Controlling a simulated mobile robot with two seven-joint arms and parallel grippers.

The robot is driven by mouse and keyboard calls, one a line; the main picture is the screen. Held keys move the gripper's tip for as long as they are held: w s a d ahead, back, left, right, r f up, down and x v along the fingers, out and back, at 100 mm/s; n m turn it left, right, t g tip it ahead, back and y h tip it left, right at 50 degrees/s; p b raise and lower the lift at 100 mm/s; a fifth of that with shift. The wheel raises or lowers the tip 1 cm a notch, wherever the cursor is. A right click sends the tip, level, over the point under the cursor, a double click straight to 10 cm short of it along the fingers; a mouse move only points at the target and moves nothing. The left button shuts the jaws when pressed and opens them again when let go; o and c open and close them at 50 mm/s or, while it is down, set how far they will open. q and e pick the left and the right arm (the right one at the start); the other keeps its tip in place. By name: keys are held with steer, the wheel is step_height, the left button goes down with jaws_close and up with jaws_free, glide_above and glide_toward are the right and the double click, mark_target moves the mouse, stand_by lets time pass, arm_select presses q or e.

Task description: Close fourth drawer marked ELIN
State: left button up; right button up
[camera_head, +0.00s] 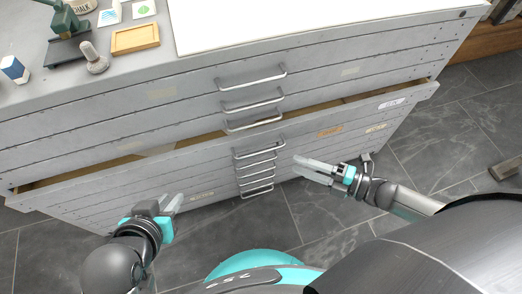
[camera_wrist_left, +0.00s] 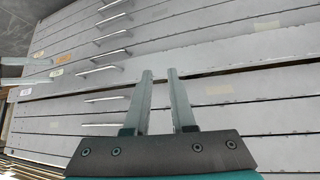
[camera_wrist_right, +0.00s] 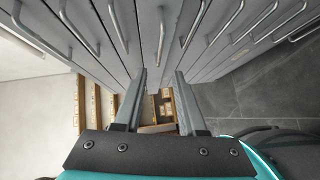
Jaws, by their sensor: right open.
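The grey flat-file cabinet (camera_head: 200,95) fills the head view. Its fourth drawer from the top (camera_head: 100,180) is pulled partly out, leaving a dark gap behind its front. A white label (camera_head: 390,104) sits at its right end; its text is too small to read. The drawer's handle (camera_head: 259,150) is near the middle. My left gripper (camera_head: 172,204) is in front of the lower drawers, left of the handles; its fingers (camera_wrist_left: 159,72) are apart and empty. My right gripper (camera_head: 304,168) is open and empty, right of the lower handles, near the front; its fingers also show in the right wrist view (camera_wrist_right: 160,72).
The drawers above and below look closed. The cabinet top carries a wooden tray (camera_head: 135,39), a grey knobbed tool (camera_head: 94,58), a small blue-and-white box (camera_head: 14,69) and a white sheet (camera_head: 290,20). Dark tiled floor (camera_head: 455,130) is open to the right.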

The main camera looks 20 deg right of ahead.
mark_target(261, 152)
arm_select(q)
steer(key=w+d+r+t+h+b, duration=0.1)
steer(key=d+r+t+h+b, duration=0.1)
steer(key=d+t, duration=0.4)
steer(key=shift+w+d+r+t+h+b, duration=0.3)
steer(key=shift+t+h+b, duration=0.1)
steer(key=shift+h+b, duration=0.45)
arm_select(e)
steer(key=shift+x, duration=6.05)
steer(key=shift+w, duration=0.1)
steer(key=shift+c, duration=0.2)
steer(key=shift+d, duration=0.1)
jaws_close()
